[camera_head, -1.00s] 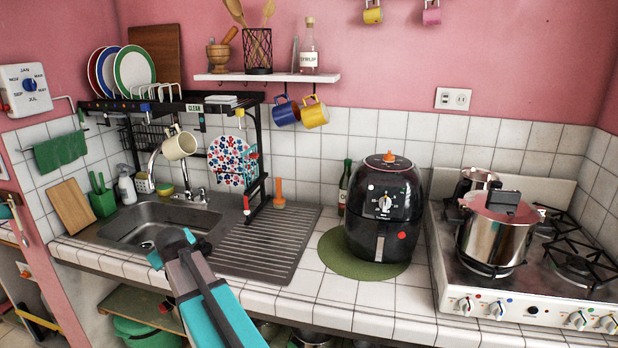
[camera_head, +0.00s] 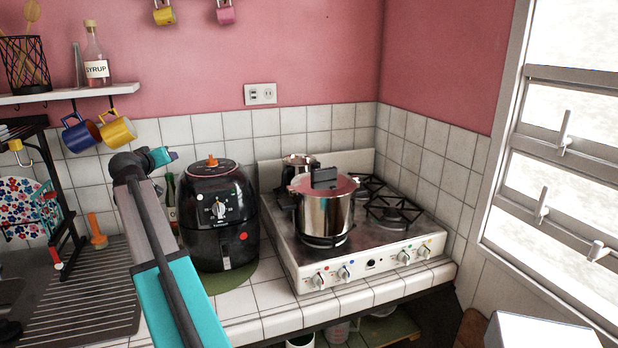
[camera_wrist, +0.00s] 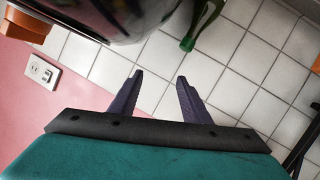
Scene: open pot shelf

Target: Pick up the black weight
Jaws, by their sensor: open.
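A black block, which looks like the black weight (camera_head: 324,178), sits on the lid of a steel pot (camera_head: 322,212) on the stove in the head view. My gripper (camera_head: 163,157) is raised at the left, in front of the tiled wall and beside the black air fryer's top. It is well to the left of the weight and apart from it. In the wrist view my gripper (camera_wrist: 158,78) has its two dark fingers spread with nothing between them. The weight cannot be made out in the wrist view.
The air fryer (camera_head: 216,215) stands between my gripper and the stove (camera_head: 300,262); it also looms in the wrist view (camera_wrist: 110,15). A green bottle (camera_wrist: 203,25) is near. A smaller pot (camera_head: 298,163) stands behind the lidded one. Mugs hang below the shelf (camera_head: 60,95).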

